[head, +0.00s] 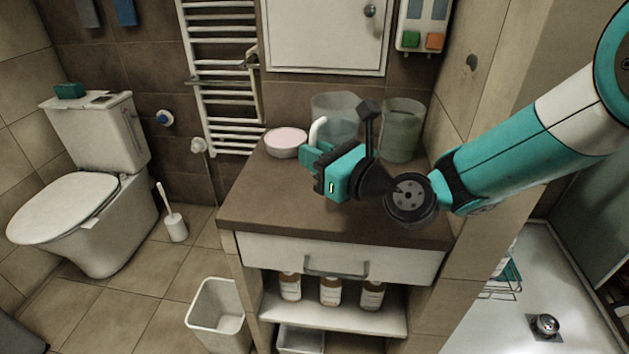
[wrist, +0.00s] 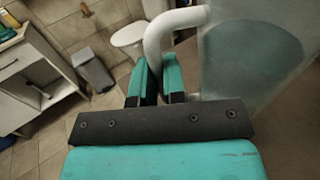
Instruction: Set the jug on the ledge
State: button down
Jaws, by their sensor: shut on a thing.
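The jug (head: 335,108) is a frosted, see-through vessel with a white curved handle, above or on the brown-topped cabinet. Its base is hidden behind my gripper (head: 313,154), so I cannot tell whether it touches the top. My gripper is shut on the white handle (wrist: 168,30). In the wrist view the teal fingers (wrist: 160,84) close around the handle's lower part, with the jug's frosted wall (wrist: 255,50) to the right. The jug looks roughly upright in the head view. I cannot tell for sure which surface is the ledge; the brown cabinet top (head: 270,205) is the flat surface below.
A second frosted vessel (head: 402,130) stands at the back right of the top. A round pink-topped tub (head: 286,142) stands at the back left. The front left of the top is clear. A towel rail (head: 218,80) and a white wall cabinet (head: 325,35) are behind.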

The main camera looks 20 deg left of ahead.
jog(key=shift+f+b, duration=0.4)
jog(key=shift+f, duration=1.85)
jog(key=shift+f, duration=0.1)
jog(key=c, duration=1.2)
grip_release()
jog(key=shift+f, duration=0.15)
jog(key=shift+r, duration=0.25)
jog(key=b+v, duration=0.5)
jog(key=v, duration=0.7)
jog(key=shift+b, duration=0.3)
